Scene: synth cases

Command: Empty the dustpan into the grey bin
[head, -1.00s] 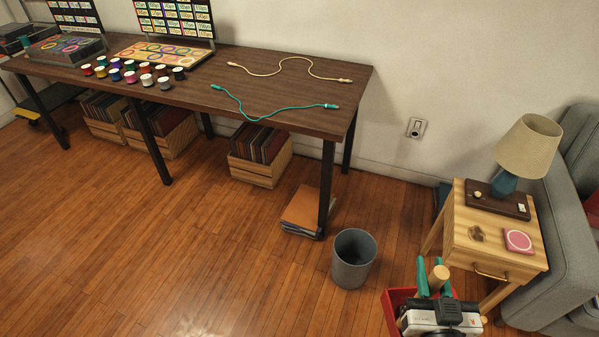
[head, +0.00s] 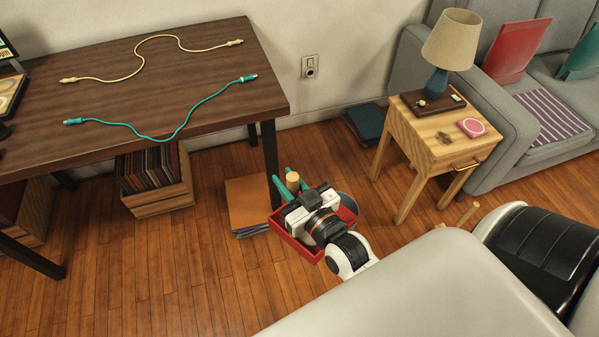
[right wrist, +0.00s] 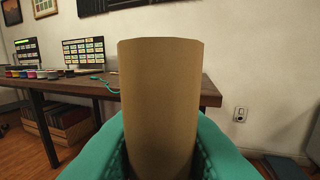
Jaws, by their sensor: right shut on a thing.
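My right gripper (head: 291,176) has teal fingers shut on the dustpan's tan round handle (head: 292,182). The handle fills the middle of the right wrist view (right wrist: 160,110) between the teal fingers. The red dustpan (head: 288,240) shows around and below my white wrist in the head view. The wrist hides most of its inside, and I cannot see what lies in it. The grey bin (head: 349,203) stands on the floor, mostly hidden behind the dustpan. Only a bit of it shows at the dustpan's right side. I cannot tell whether the dustpan is over the bin. My left gripper is out of view.
A dark table (head: 190,75) with two cables stands at the left. A wooden crate of records (head: 157,198) and a stack of flat items (head: 250,205) are below it. A side table (head: 438,145) with a lamp stands right of the bin, by a grey sofa (head: 510,135).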

